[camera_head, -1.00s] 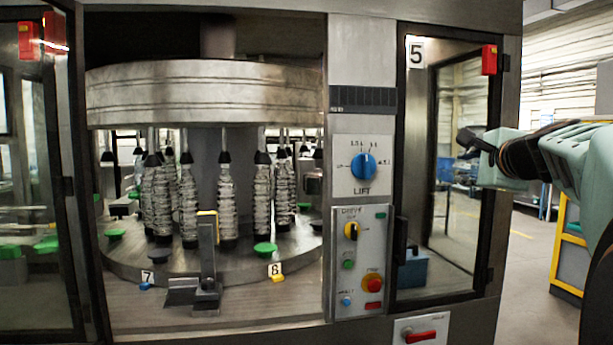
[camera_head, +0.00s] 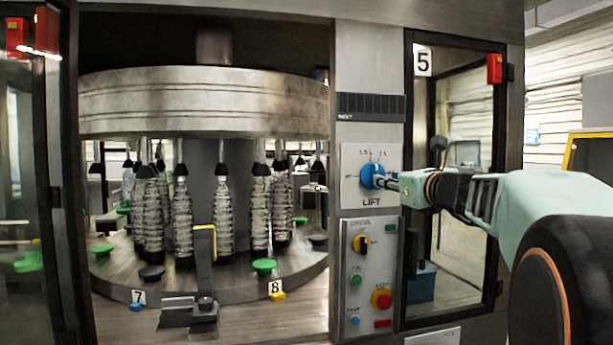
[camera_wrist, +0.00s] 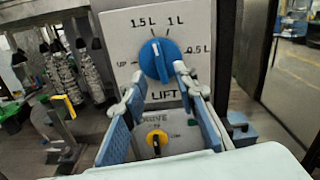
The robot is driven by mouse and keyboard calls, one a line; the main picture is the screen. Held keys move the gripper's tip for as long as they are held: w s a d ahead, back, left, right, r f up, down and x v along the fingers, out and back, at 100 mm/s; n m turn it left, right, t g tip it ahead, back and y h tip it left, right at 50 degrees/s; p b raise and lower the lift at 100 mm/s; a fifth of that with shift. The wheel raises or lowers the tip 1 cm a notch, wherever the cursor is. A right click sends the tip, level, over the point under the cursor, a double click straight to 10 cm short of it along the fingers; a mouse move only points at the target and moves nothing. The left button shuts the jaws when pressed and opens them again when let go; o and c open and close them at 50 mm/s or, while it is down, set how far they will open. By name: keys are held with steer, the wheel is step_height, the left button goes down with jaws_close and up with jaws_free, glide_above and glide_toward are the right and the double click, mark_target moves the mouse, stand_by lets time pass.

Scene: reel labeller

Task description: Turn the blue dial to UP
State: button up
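The blue dial (camera_head: 370,176) sits on a pale panel marked LIFT, on the machine's front. In the wrist view the dial (camera_wrist: 160,60) has a raised ridge standing near upright, its upper end leaning towards the 1.5 L mark. UP (camera_wrist: 122,62) is printed left of the dial, 1 L upper right, 0.5 L right. My gripper (camera_head: 387,181) is at the dial from the right in the head view. In the wrist view my gripper (camera_wrist: 159,78) is open, its fingertips at the dial's lower left and right; I cannot tell whether they touch it.
Below is the DRIVE panel with a yellow-black selector (camera_head: 361,243), a green button (camera_head: 356,280) and a red stop button (camera_head: 381,299). A glass door (camera_head: 455,180) marked 5 stands right. The open bay left holds a carousel (camera_head: 205,100) with several wrapped bottles.

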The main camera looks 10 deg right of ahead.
steer(key=shift+w+p, duration=0.45)
steer(key=shift+w, duration=2.15)
jaws_close()
